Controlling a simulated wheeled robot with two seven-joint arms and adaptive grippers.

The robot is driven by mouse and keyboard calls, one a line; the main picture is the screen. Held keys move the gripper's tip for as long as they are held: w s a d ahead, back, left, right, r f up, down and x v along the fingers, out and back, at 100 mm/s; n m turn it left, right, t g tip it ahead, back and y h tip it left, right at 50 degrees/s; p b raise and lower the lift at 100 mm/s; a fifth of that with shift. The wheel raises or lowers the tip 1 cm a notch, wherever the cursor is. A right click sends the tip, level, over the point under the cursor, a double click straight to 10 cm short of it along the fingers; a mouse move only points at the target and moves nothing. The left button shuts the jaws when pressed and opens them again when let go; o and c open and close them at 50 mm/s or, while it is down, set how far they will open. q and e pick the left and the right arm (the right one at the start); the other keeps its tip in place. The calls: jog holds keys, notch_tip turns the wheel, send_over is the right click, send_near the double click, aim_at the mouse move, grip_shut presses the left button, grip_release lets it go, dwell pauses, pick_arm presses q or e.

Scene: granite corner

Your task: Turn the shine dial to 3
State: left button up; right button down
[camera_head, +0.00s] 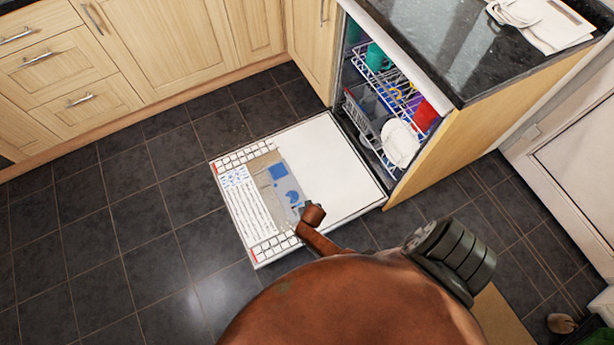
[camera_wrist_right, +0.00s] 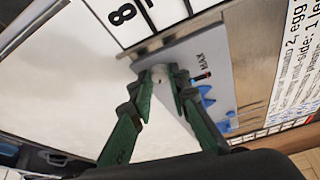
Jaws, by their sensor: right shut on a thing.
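The dishwasher door (camera_head: 335,165) lies folded down flat, with a grey dispenser panel (camera_head: 268,172) bearing blue marks set in it. In the right wrist view the panel (camera_wrist_right: 225,70) shows the word MAX and blue shapes. My right gripper (camera_wrist_right: 160,80) has its two green fingers closed at the panel's edge. A small pale round knob (camera_wrist_right: 159,73), seemingly the shine dial, sits between the fingertips. Its pointer and the setting it stands at cannot be read. In the head view my brown arm reaches over the panel and hides much of the fingers. My left gripper is out of view.
The open dishwasher holds a rack (camera_head: 372,125) with a white plate (camera_head: 400,143), a red item (camera_head: 425,115) and other dishes. A dark countertop (camera_head: 440,50) is above it. Wooden cabinets (camera_head: 160,40) line the back. The tiled floor (camera_head: 120,240) at left is clear.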

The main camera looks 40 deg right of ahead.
jog(key=c, duration=1.8)
grip_release()
jog(key=shift+r, duration=0.15)
notch_tip(320, 180, up, 10)
jog(key=shift+f, duration=0.15)
